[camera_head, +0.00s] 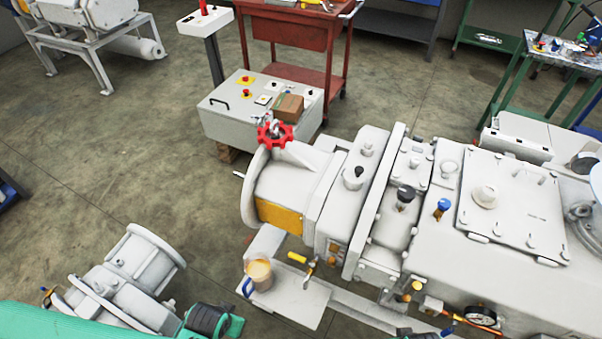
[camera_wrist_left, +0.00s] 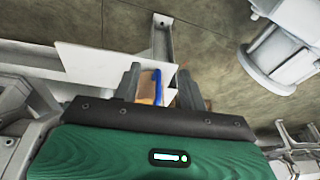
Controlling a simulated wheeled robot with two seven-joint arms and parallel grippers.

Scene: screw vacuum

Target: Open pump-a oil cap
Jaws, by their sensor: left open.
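The large white pump (camera_head: 330,190) fills the right half of the head view. On top it carries a black knob (camera_head: 405,195), a blue knob (camera_head: 441,207) and a pale round cap (camera_head: 485,196). I cannot tell which one is the oil cap. My left gripper (camera_wrist_left: 160,84) is open and empty in the left wrist view. A jug with a blue handle (camera_wrist_left: 157,88) shows beyond and between its fingers, apart from them. In the head view my green left arm ends at bottom centre-left, clear of the large pump. A dark part at the bottom edge may be my right gripper.
The jug (camera_head: 260,275) of amber liquid stands on a white plate (camera_head: 305,312) beside the pump. A smaller white machine (camera_head: 125,280) is at lower left. A control box (camera_head: 235,125) and red cart (camera_head: 290,45) stand behind.

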